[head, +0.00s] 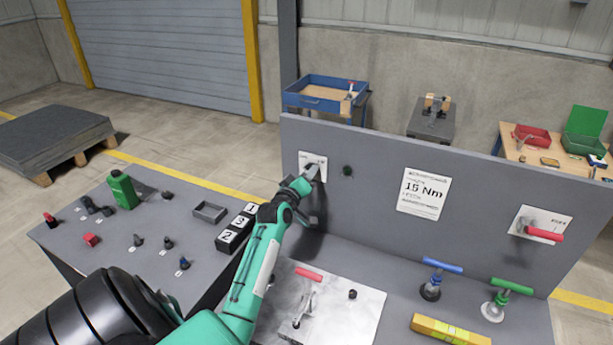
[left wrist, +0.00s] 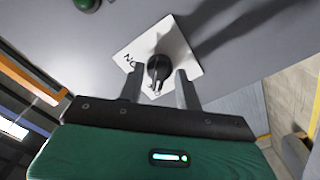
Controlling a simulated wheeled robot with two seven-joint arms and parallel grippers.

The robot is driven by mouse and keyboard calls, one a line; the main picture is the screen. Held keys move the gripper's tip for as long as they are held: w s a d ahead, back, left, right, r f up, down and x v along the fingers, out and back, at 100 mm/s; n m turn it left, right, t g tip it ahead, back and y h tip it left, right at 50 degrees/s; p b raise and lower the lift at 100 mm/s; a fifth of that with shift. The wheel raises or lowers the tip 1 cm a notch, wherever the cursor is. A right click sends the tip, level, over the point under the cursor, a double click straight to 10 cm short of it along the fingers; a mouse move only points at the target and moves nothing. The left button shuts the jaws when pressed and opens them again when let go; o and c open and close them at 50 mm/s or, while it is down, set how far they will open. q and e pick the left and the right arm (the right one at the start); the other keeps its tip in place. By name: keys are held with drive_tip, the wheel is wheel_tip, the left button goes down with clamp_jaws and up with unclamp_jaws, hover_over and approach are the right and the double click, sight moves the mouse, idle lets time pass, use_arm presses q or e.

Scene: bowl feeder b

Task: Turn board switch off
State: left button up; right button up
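The board switch is a black rotary knob (left wrist: 158,70) on a white square plate (left wrist: 180,44) fixed to the upright grey board. In the left wrist view a marking that seems to read "ON" shows on the plate. In the head view the plate (head: 306,158) is at the board's left end, and my gripper partly hides the knob. My left gripper (head: 312,172) is right at the plate. In the left wrist view its two fingers (left wrist: 160,90) are apart, one on each side of the knob; I cannot tell whether they touch it. My right gripper is not in view.
A dark green round button (head: 347,170) is on the board right of the switch, with a "15 Nm" sign (head: 424,192) and a red-handled clamp (head: 541,232) further right. Blue-handled (head: 441,266) and green-handled tools stand on the bench below. A side table (head: 150,235) holds small parts.

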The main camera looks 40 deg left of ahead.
use_arm(q)
drive_tip(key=b+v, duration=0.4)
drive_tip(key=v, duration=1)
drive_tip(key=shift+b, duration=0.4)
